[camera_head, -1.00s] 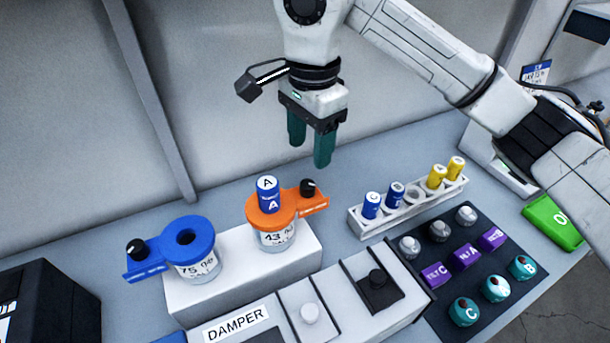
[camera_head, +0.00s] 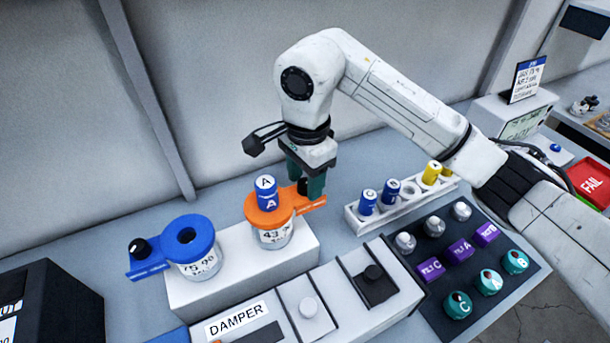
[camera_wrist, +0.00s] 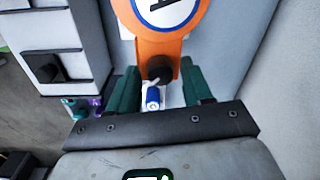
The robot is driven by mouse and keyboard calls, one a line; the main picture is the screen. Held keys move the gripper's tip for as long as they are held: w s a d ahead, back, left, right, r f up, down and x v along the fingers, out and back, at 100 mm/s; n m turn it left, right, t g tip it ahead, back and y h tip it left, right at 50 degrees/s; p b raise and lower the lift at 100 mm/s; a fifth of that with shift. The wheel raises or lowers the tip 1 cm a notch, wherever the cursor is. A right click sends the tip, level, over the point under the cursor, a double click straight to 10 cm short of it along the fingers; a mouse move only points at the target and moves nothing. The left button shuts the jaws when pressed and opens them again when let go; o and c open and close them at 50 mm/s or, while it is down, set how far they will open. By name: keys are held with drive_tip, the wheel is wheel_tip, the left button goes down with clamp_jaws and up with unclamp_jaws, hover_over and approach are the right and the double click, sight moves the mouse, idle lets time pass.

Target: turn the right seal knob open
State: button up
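The right seal knob (camera_head: 303,186) is a small black knob on the orange side arm (camera_head: 315,203) of the right jar's lid. My gripper (camera_head: 305,182) is lowered over it, with green fingers pointing down. In the wrist view, my gripper (camera_wrist: 160,88) has its fingers apart, one on each side of the black knob (camera_wrist: 158,69), with visible gaps. The orange lid (camera_head: 262,216) sits on a clear labelled jar (camera_head: 273,238), and a blue vial marked A (camera_head: 266,191) stands upright in it. My fingers partly hide the knob in the head view.
A blue-lidded jar (camera_head: 186,236) with its own black knob (camera_head: 139,248) stands at left on the white block (camera_head: 235,283). A rack (camera_head: 355,222) of blue and yellow vials is right of my gripper. A dark button panel (camera_head: 440,255) lies at front right.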

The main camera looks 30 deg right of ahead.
clamp_jaws()
drive_tip(key=shift+m+b, duration=0.3)
drive_tip(key=m+b, duration=0.2)
drive_tip(key=shift+f+m, duration=0.15)
drive_tip(key=shift+m, duration=0.15)
drive_tip(key=m+b, duration=0.3)
drive_tip(key=m, duration=0.2)
drive_tip(key=m+b, duration=0.2)
drive_tip(key=m, duration=0.3)
drive_tip(key=shift+w+b, duration=0.1)
drive_tip(key=shift+b, duration=0.25)
drive_tip(key=m+b, duration=0.1)
drive_tip(key=m, duration=0.3)
drive_tip(key=shift+m+b, duration=0.3)
drive_tip(key=shift+b, duration=0.1)
drive_tip(key=shift+r, duration=0.2)
